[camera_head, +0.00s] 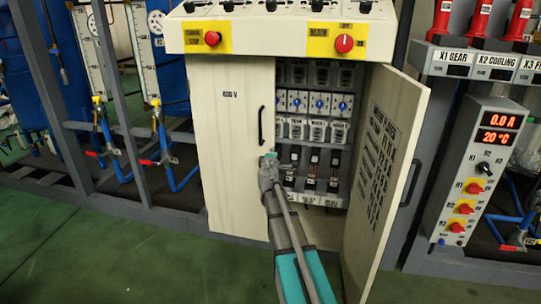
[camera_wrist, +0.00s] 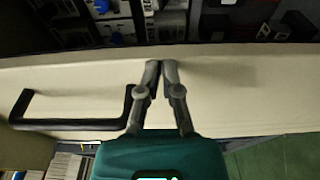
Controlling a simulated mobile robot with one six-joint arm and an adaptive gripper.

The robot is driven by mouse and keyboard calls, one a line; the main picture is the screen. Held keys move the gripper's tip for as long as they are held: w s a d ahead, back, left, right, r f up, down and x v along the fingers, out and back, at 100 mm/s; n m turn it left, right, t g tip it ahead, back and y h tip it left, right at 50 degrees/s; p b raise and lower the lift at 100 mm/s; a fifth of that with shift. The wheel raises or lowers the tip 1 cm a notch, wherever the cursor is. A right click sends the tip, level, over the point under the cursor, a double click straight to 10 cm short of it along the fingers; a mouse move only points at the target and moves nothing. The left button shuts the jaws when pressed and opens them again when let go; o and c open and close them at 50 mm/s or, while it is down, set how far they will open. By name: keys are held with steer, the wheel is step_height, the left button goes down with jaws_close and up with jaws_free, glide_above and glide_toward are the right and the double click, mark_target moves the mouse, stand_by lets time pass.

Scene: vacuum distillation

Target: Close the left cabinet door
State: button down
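The left cabinet door (camera_head: 228,150), cream with a "400 V" label, stands flush or nearly flush with the cabinet front; I cannot tell whether a small gap remains. Its black handle (camera_head: 262,125) is near its right edge. My gripper (camera_head: 268,160) is at that edge, below the handle. In the wrist view the door (camera_wrist: 235,90) crosses the picture, with the handle (camera_wrist: 70,124) on the left. My gripper (camera_wrist: 161,66) is shut and empty there, its fingertips together over the door face; contact is unclear.
The right cabinet door (camera_head: 385,170) stands wide open to the right of my arm. Switches and breakers (camera_head: 315,103) show inside. A control console (camera_head: 280,35) overhangs the doors. A grey instrument unit (camera_head: 480,170) stands right; green floor (camera_head: 120,260) is clear at left.

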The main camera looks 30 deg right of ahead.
steer(key=shift+x, duration=1)
steer(key=shift+d+r, duration=0.1)
steer(key=shift+r, duration=0.15)
steer(key=a+v, duration=0.1)
steer(key=v, duration=0.5)
steer(key=s+d, duration=0.6)
steer(key=s, duration=0.1)
steer(key=shift+s, duration=0.3)
